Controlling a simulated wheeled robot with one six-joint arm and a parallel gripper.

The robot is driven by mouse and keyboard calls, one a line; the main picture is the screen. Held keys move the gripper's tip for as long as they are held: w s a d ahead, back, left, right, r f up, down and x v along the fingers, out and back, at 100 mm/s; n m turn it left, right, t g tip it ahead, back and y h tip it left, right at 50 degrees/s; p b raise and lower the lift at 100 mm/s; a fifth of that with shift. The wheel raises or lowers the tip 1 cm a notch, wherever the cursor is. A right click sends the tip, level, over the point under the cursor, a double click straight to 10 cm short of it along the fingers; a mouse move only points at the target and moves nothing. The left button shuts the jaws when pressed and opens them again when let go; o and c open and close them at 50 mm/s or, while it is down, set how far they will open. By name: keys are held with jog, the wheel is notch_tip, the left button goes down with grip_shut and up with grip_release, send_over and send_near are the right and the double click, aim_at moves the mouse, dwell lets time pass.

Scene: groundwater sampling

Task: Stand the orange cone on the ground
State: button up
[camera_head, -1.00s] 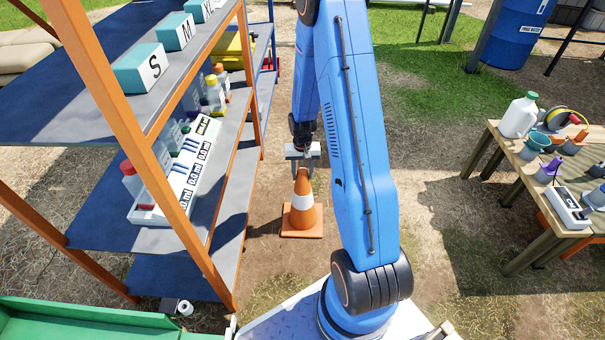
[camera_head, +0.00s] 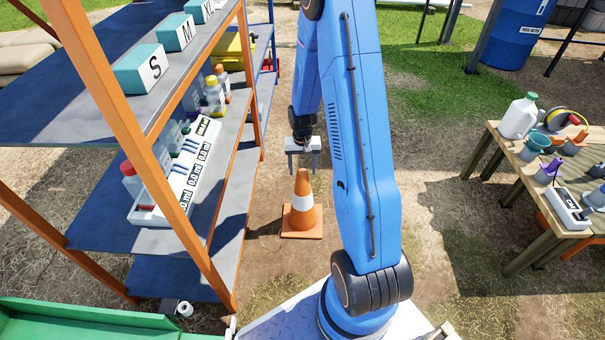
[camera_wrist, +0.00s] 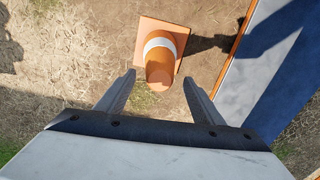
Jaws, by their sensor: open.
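The orange cone (camera_head: 302,209) with a white band stands upright on its square base on the bare ground, to the right of the shelf rack. In the wrist view the cone (camera_wrist: 161,62) is seen from above, its tip toward my gripper and just ahead of the space between the fingers. My gripper (camera_head: 303,168) is open and empty. It is above and behind the cone's tip in the head view, apart from it. Both fingers also show in the wrist view (camera_wrist: 158,84), spread wide.
A shelf rack (camera_head: 222,262) with orange posts stands close on the left, holding labelled boxes and bottles. A wooden table (camera_head: 497,165) with bottles and tools is on the right. A blue barrel (camera_head: 515,38) stands at the back right. Ground between rack and table is open.

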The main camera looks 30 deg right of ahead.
jog(key=s+a+r+n+t, duration=0.1)
jog(key=s+a+r, duration=0.2)
jog(key=r, duration=0.7)
jog(key=s+a+r+n, duration=0.1)
jog(key=s+a+r, duration=0.25)
jog(key=r, duration=0.55)
jog(key=s+a+r+n+t, duration=0.1)
jog(key=s+a+r, duration=0.25)
jog(key=r, duration=0.65)
jog(key=s+a+r+n+t, duration=0.1)
jog(key=s+a+r, duration=0.1)
jog(key=s, duration=0.4)
jog(key=s+a+r+n+t, duration=0.1)
jog(key=s+a+r, duration=0.1)
jog(key=s, duration=0.5)
jog(key=s+a+r, duration=0.1)
jog(key=s+r, duration=0.3)
jog(key=s, duration=0.3)
jog(key=shift+a+r+n+t, duration=0.3)
jog(key=shift+a+n+t, duration=0.1)
jog(key=shift+s, duration=0.1)
